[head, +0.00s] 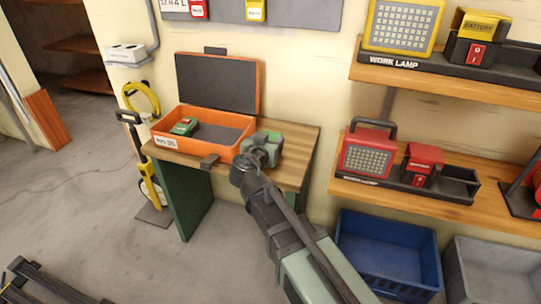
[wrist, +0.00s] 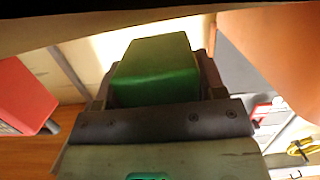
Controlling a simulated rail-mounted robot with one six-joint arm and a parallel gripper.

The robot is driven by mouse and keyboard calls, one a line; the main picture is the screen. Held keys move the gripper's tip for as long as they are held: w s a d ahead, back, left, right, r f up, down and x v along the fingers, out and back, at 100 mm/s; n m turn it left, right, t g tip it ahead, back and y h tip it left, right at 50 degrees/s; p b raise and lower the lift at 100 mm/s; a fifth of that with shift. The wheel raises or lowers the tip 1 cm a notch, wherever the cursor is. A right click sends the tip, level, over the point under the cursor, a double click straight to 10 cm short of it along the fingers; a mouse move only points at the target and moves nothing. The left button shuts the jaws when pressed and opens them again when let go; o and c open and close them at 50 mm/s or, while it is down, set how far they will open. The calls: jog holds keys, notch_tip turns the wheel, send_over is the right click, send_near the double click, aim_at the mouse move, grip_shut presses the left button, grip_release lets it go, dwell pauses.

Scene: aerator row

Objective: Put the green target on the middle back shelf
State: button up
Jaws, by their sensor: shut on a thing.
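My gripper (head: 262,148) is over the right end of the wooden bench, beside the orange case. In the wrist view a green block (wrist: 155,68), which looks like the green target, sits between the jaws of my gripper (wrist: 155,95). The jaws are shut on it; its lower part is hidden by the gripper. In the head view my gripper mostly hides it. Brown shelves (head: 90,80) stand in a recess at the back left. Wooden shelves (head: 460,195) are on the right wall. I cannot tell which one is the middle back shelf.
The open orange case (head: 222,152) holds a small green and red item (head: 184,126). Red work lamp (head: 368,150) and yellow work lamp (head: 400,27) stand on the right shelves. A blue bin (head: 388,278) and grey bin (head: 490,285) are below. The left floor is mostly clear.

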jog(key=shift+w+d+f+b, duration=0.1)
jog(key=shift+w+f+b, duration=0.1)
jog(key=shift+f+b, duration=0.9)
jog(key=shift+w+f+b, duration=0.2)
jog(key=shift+f+b, duration=0.85)
jog(key=shift+b, duration=0.05)
jog(key=o, duration=1)
jog(key=shift+r, duration=0.15)
jog(key=shift+o, duration=0.2)
jog(key=shift+r+p, duration=0.3)
jog(key=shift+p, duration=0.2)
jog(key=p+v, duration=0.2)
jog(key=v, duration=1)
jog(key=shift+o, duration=0.4)
